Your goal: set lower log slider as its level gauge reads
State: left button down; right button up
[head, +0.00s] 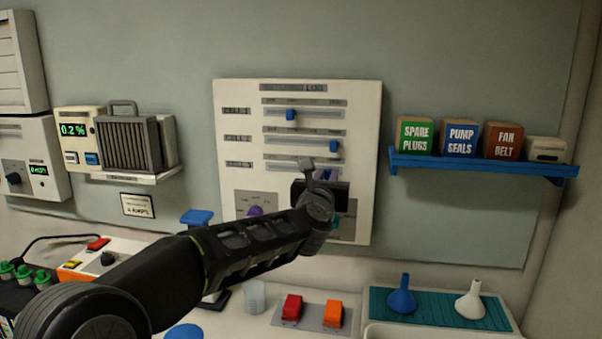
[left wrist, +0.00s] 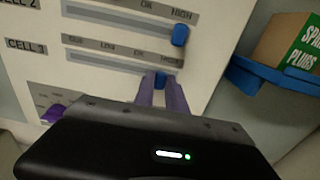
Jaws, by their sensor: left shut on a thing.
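A white log panel (head: 228,100) on the wall has three slider rows. The upper row's blue knob (head: 291,114) is left of its middle; the middle row's blue knob (head: 334,146) is near its right end. In the left wrist view that middle knob (left wrist: 180,35) is at HIGH in the CELL 2 row. The lower slider's blue knob (left wrist: 161,78) is in the CELL 3 row, toward the HIGH end. My left gripper (left wrist: 163,92) is shut on this knob, which my gripper hides in the head view (head: 322,175). I cannot make out the level gauge. My right gripper is not in view.
A purple knob (head: 255,211) is low on the panel. A blue shelf (head: 480,165) with boxes juts out to its right. Below are red and orange switches (head: 312,312) and a teal mat (head: 435,312) with funnels. A meter (head: 75,130) stands at left.

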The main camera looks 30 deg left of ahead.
pick_arm(q)
jog(key=shift+w+d, duration=0.2)
jog(key=shift+d, duration=0.45)
jog(key=c, duration=1.4)
grip_release()
jog(key=shift+d, duration=0.15)
jog(key=shift+o, duration=0.2)
jog(key=shift+s, duration=0.1)
jog(key=b+v, duration=0.2)
jog(key=v, duration=0.5)
jog(key=shift+s, duration=0.3)
